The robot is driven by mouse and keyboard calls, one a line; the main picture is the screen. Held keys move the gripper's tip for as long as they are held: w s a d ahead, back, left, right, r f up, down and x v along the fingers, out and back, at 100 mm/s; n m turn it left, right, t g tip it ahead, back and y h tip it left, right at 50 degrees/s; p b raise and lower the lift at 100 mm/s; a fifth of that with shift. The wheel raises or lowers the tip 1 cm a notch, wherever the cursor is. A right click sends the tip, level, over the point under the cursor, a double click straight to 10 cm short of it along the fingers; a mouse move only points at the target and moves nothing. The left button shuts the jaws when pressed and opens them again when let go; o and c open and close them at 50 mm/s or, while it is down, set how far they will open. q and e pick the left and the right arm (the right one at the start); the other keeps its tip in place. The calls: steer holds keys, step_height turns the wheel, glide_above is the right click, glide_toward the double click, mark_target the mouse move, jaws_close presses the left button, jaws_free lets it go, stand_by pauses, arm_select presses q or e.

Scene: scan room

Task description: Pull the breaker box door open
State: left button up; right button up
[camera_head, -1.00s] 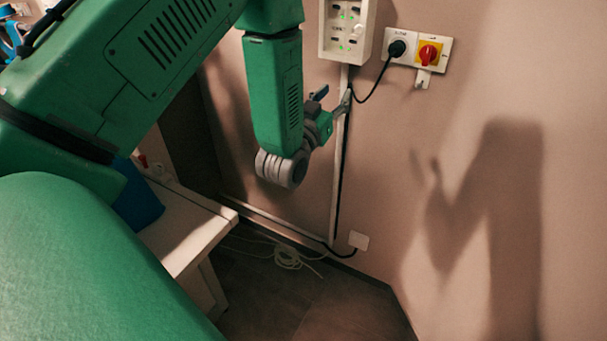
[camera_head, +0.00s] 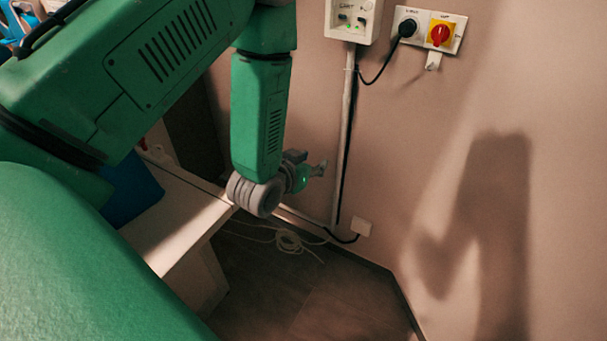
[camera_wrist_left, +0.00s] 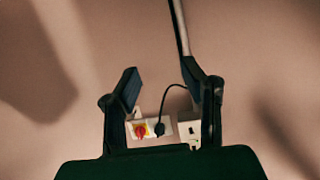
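The white breaker box (camera_head: 353,20) is on the wall at the top of the head view, with its upper part cut off. Its visible front has small switches and a green light; I cannot make out the door's position. My left gripper (camera_head: 318,168) is well below the box, near the wall, and apart from it. In the left wrist view the gripper (camera_wrist_left: 162,72) has its two dark fingers spread with nothing between the tips. A small part of the box (camera_wrist_left: 188,130) shows low between the fingers there. My right gripper is out of view.
A socket with a black plug (camera_head: 407,27) and a red-yellow rotary switch (camera_head: 440,36) sit right of the box. A conduit (camera_head: 345,140) runs down the wall. A white table (camera_head: 180,225) stands at left, with a loose cable (camera_head: 289,241) on the floor. The right wall is bare.

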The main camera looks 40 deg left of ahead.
arm_select(q)
steer(key=shift+s+d+f+g, duration=0.25)
steer(key=shift+s+d+f, duration=0.05)
steer(key=shift+s+f, duration=0.3)
steer(key=shift+s+d+f+g, duration=0.25)
steer(key=shift+s+f, duration=0.2)
steer(key=shift+f, duration=0.1)
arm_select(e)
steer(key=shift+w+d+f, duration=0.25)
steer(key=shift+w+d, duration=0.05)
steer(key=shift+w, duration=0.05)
